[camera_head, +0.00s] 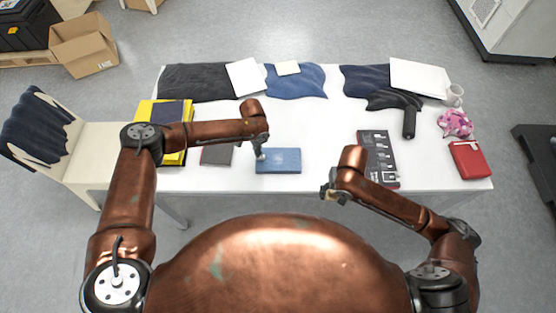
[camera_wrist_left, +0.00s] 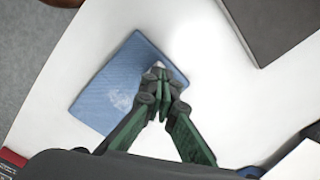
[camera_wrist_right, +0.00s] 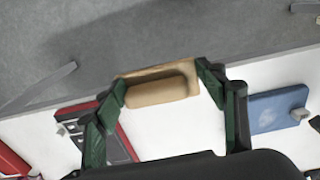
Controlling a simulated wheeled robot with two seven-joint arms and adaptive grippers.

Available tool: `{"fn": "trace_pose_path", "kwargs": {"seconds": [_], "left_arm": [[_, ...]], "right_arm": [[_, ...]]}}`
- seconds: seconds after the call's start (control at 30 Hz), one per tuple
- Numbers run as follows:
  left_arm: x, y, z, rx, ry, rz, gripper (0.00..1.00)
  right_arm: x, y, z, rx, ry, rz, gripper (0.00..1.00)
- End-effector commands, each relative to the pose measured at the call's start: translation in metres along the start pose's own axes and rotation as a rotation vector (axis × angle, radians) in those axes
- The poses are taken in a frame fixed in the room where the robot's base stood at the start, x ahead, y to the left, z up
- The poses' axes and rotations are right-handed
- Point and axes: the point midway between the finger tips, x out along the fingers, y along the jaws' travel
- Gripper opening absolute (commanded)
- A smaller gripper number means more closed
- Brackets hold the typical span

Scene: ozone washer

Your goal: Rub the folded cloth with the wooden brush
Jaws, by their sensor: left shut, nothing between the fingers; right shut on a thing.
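The blue folded cloth (camera_head: 278,161) lies flat near the front edge of the white table. It also shows in the left wrist view (camera_wrist_left: 105,85), with a pale whitish patch on it. My left gripper (camera_head: 261,156) is shut and empty over the cloth's left part. A small whitish piece shows at its fingertips in the left wrist view; I cannot tell whether it touches the cloth. My right gripper (camera_head: 328,194) is shut on the wooden brush (camera_wrist_right: 157,92), in front of the table edge and right of the cloth. The brush's underside is not clearly visible.
A black-and-grey boxed set (camera_head: 377,158) and a red case (camera_head: 468,160) lie to the right. A dark flat item (camera_head: 217,154) and a yellow item (camera_head: 174,157) lie to the left. Dark and blue garments line the back. The table's middle is clear.

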Motion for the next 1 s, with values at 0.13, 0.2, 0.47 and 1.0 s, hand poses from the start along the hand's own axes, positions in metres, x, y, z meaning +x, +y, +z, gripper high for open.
{"fn": "trace_pose_path", "kwargs": {"seconds": [0.13,0.2,0.47,1.0], "left_arm": [[0.000,0.000,0.000,0.000,0.000,0.000,0.00],[0.000,0.000,0.000,0.000,0.000,0.000,0.00],[0.003,0.000,0.000,0.000,0.000,0.001,0.00],[0.013,0.000,0.000,0.000,0.000,0.001,0.00]], "right_arm": [[0.000,0.000,0.000,0.000,0.000,0.000,0.42],[0.000,0.000,0.000,0.000,0.000,0.000,0.42],[0.002,0.000,0.000,0.000,0.000,0.000,0.42],[0.007,0.000,0.000,0.000,-0.001,0.000,0.42]]}}
